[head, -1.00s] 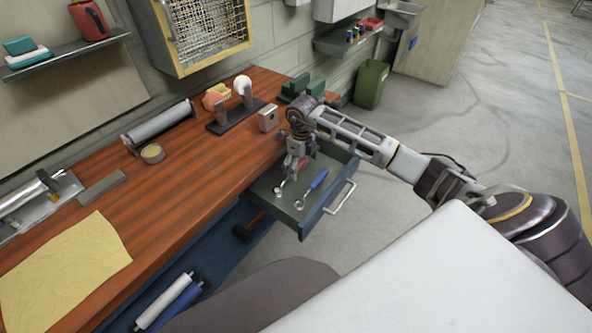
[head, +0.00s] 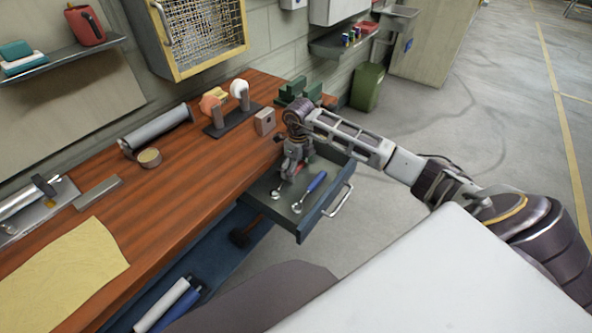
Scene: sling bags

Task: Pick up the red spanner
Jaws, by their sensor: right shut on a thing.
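The open drawer (head: 321,222) juts out from the workbench. In it lie a blue-handled spanner (head: 316,183) and the red spanner (head: 276,194), whose metal head shows at the left while its handle is mostly hidden by my gripper. My right gripper (head: 288,175) reaches down into the drawer from above and is shut on the red spanner. The blue spanner lies just to the right of the gripper, apart from it. I cannot tell whether the red spanner touches the drawer floor. My left gripper is out of view.
The wooden workbench (head: 190,185) carries a tape dispenser (head: 232,118), a metal block (head: 265,122), a tape roll (head: 149,157) and a green vise-like tool (head: 298,89). A green bin (head: 367,87) stands behind. The floor right of the drawer is clear.

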